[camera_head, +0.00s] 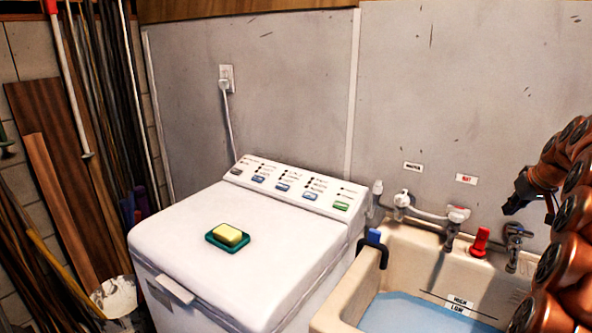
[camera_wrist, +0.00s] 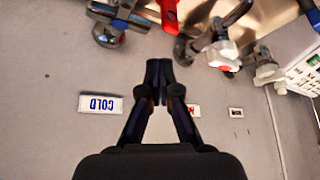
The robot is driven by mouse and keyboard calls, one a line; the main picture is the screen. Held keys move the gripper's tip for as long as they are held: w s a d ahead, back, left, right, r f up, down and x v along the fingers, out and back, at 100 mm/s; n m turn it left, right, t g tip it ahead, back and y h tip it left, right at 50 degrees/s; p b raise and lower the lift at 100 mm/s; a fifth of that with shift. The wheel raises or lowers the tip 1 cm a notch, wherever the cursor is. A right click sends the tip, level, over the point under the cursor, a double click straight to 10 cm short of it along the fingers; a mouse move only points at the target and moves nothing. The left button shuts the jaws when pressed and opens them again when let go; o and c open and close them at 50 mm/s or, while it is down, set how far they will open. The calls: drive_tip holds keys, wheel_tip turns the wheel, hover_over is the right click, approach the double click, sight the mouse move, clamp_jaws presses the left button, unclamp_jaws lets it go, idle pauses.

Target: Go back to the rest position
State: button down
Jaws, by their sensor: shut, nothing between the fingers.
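My gripper (camera_head: 514,207) shows at the right edge of the head view, raised in front of the wall above the right side of the sink. In the wrist view my gripper (camera_wrist: 159,70) has its dark fingertips together with nothing between them. The fingers appear against the grey wall, near the taps. My coppery arm fills the right edge of the head view and hides part of the sink and wall.
A white washing machine (camera_head: 190,250) carries a yellow sponge on a green dish (camera_head: 214,241). The beige sink (camera_head: 335,312) holds blue water. Taps (camera_head: 455,222) and a red-handled valve (camera_head: 480,240) line its back. A COLD label (camera_wrist: 101,103) is on the wall. Planks and poles lean at left.

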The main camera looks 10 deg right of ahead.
drive_tip(key=s+a+n+g+y+p, duration=0.1)
drive_tip(key=s+a, duration=0.3)
drive_tip(key=a, duration=0.6)
drive_tip(key=s+a+g+y, duration=0.1)
drive_tip(key=s+a, duration=0.2)
drive_tip(key=a, duration=0.8)
drive_tip(key=s+a+n+g+p, duration=0.1)
drive_tip(key=s+a, duration=0.3)
drive_tip(key=a, duration=0.6)
drive_tip(key=s+a+f+g, duration=0.1)
drive_tip(key=s+a+f, duration=0.2)
drive_tip(key=s, duration=0.6)
drive_tip(key=s+a+f+g+p, duration=0.1)
drive_tip(key=s+a, duration=0.4)
drive_tip(key=s, duration=0.5)
drive_tip(key=s+a+f+g+h, duration=0.1)
drive_tip(key=s+a+f, duration=0.4)
drive_tip(key=s, duration=0.5)
drive_tip(key=shift+g, duration=0.9)
